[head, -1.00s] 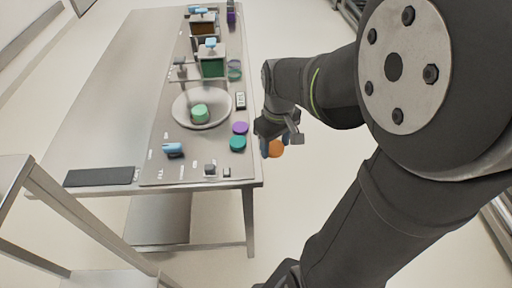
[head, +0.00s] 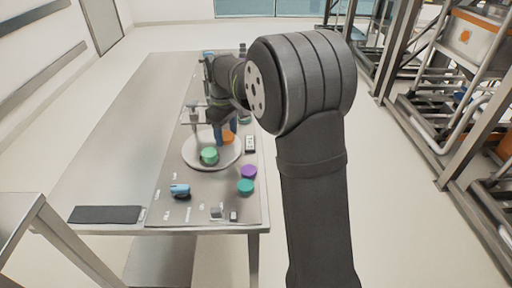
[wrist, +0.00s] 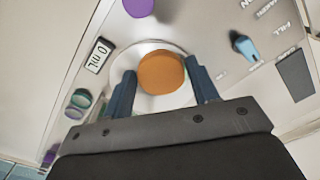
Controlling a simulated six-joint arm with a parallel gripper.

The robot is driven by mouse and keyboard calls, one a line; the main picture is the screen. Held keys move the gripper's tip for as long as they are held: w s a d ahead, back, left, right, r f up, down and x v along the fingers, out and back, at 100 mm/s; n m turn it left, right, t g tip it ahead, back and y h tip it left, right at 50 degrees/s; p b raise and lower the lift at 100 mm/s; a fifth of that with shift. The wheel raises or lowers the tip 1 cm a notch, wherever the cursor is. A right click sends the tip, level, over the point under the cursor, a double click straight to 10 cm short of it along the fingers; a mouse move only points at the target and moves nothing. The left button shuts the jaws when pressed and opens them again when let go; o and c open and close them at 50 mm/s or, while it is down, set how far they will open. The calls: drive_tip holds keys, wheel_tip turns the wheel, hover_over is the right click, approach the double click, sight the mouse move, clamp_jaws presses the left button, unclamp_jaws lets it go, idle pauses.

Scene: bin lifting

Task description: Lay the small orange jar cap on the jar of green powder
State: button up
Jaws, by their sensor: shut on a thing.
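The orange jar cap (head: 228,138) is between the blue fingertips of my gripper (head: 226,132), above the right part of the round white dish. In the wrist view the cap (wrist: 161,72) fills the space between the two fingers of my gripper (wrist: 163,80). A small round green jar (head: 209,156), which looks like the jar of green powder, stands on the dish (head: 194,142), left of and nearer the head camera than the cap. The height of the cap above the dish is hard to tell.
A purple cap (head: 249,171) and a teal cap (head: 246,187) lie right of the dish. A small display (head: 250,145) is beside it. Dispensers behind are partly hidden by my arm.

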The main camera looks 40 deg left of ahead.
drive_tip(key=n, duration=0.1)
hover_over(208, 145)
drive_tip(key=shift+f, duration=0.4)
drive_tip(key=shift+d+f, duration=0.1)
drive_tip(key=shift+f, duration=1.25)
drive_tip(key=shift+f, duration=0.85)
drive_tip(key=shift+f, duration=0.15)
drive_tip(key=shift+c, duration=0.7)
drive_tip(key=shift+d+f, duration=0.1)
drive_tip(key=shift+f, duration=0.05)
drive_tip(key=shift+c, duration=0.5)
drive_tip(key=shift+f, duration=0.3)
drive_tip(key=shift+c, duration=1.1)
drive_tip(key=o, duration=1.3)
drive_tip(key=shift+o, duration=1.1)
drive_tip(key=shift+r, duration=0.2)
